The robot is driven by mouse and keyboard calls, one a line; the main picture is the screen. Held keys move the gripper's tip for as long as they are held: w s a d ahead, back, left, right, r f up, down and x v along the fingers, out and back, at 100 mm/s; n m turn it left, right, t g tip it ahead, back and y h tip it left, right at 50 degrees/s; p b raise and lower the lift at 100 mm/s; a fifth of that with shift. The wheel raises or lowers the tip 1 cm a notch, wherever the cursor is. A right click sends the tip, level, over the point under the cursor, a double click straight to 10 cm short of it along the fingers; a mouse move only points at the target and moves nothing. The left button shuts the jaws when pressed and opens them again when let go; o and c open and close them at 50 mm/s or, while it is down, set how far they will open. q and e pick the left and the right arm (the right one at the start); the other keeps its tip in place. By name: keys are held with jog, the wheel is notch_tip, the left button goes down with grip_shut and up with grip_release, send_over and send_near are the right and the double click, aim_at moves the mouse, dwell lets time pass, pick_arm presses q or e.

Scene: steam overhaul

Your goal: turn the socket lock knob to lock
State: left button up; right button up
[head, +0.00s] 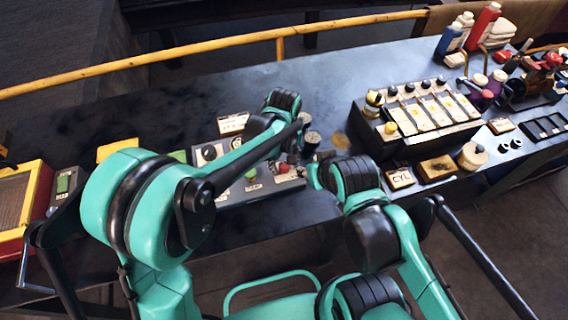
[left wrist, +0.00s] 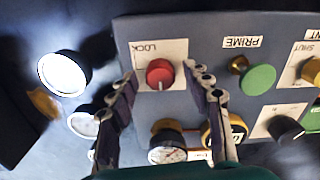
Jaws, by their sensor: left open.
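The red socket lock knob (left wrist: 160,73) sits on a white plate marked LOCK, on a grey panel, in the left wrist view. A pale line on its face points down in the picture, away from the word LOCK. My left gripper (left wrist: 160,78) is open, with one finger on each side of the knob and gaps to it. In the head view the red knob (head: 284,168) shows on the control panel near the bench's front edge. My left gripper (head: 295,150) is just by it there, largely hidden by the arm. My right arm enters at the lower right; its gripper is not visible.
A green knob (left wrist: 258,79) marked PRIME and a black knob (left wrist: 286,129) stand right of the red knob. A gauge (left wrist: 167,148) lies below, near the fingers. A yellow rail (head: 200,48) runs behind the bench.

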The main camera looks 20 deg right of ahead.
pick_arm(q)
jog(key=shift+f, duration=0.1)
grip_shut()
jog(key=shift+m, duration=0.4)
jog(key=m, duration=0.8)
jog(key=shift+m, duration=0.3)
jog(key=m, duration=0.8)
jog(key=shift+m, duration=0.4)
